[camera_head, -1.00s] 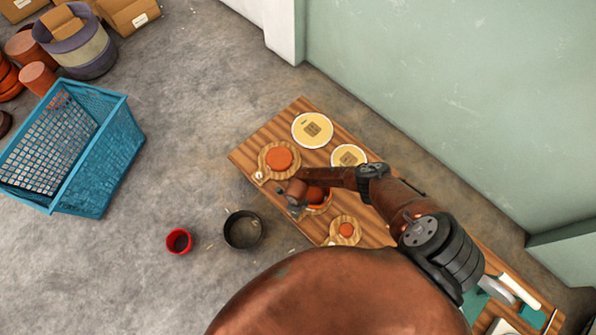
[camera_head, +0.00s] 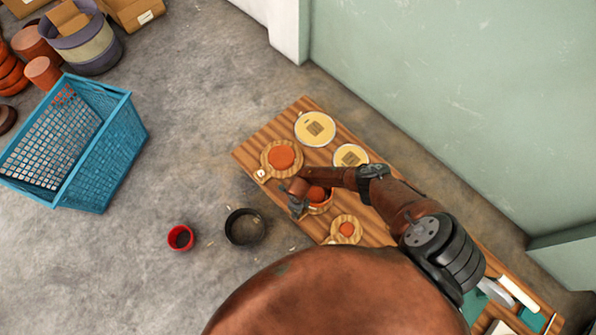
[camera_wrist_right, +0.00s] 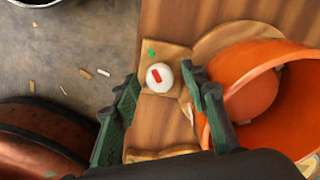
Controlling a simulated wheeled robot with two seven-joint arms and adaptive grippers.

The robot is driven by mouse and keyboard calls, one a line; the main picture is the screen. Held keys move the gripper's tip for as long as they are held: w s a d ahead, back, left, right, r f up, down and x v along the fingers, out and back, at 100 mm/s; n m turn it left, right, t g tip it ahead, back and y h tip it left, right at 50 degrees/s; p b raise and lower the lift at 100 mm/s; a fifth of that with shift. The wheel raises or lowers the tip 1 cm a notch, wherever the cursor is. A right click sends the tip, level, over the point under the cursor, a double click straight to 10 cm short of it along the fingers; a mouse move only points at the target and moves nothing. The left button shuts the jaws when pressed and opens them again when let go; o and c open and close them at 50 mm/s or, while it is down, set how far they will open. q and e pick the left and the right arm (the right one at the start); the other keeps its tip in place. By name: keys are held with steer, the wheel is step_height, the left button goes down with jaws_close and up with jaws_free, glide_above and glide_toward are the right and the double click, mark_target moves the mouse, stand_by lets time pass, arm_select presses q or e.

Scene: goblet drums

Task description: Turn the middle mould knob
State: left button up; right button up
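The middle mould (camera_head: 316,195) is a round wooden mould with orange clay, partly hidden under my right arm in the head view. In the right wrist view its orange bowl-like part (camera_wrist_right: 285,95) fills the right side. Its knob (camera_wrist_right: 160,77) is white with a red mark and sits on a small wooden block with a green mark beside it. My right gripper (camera_wrist_right: 162,85) is open, with a green-black finger on each side of the knob and visible gaps to it. It also shows in the head view (camera_head: 297,204), where the knob is hidden. My left gripper is not in view.
Two other moulds stand on the wooden bench (camera_head: 285,125): a larger one (camera_head: 281,158) and a smaller one (camera_head: 346,230). Two yellow discs (camera_head: 315,128) lie near the wall. A black pot (camera_head: 244,228), a red cup (camera_head: 181,238) and a blue basket (camera_head: 105,150) stand on the floor.

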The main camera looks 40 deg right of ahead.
steer(key=shift+w+r, duration=0.1)
steer(key=shift+r, duration=0.35)
step_height(320, 180, up, 11)
stand_by(0.5)
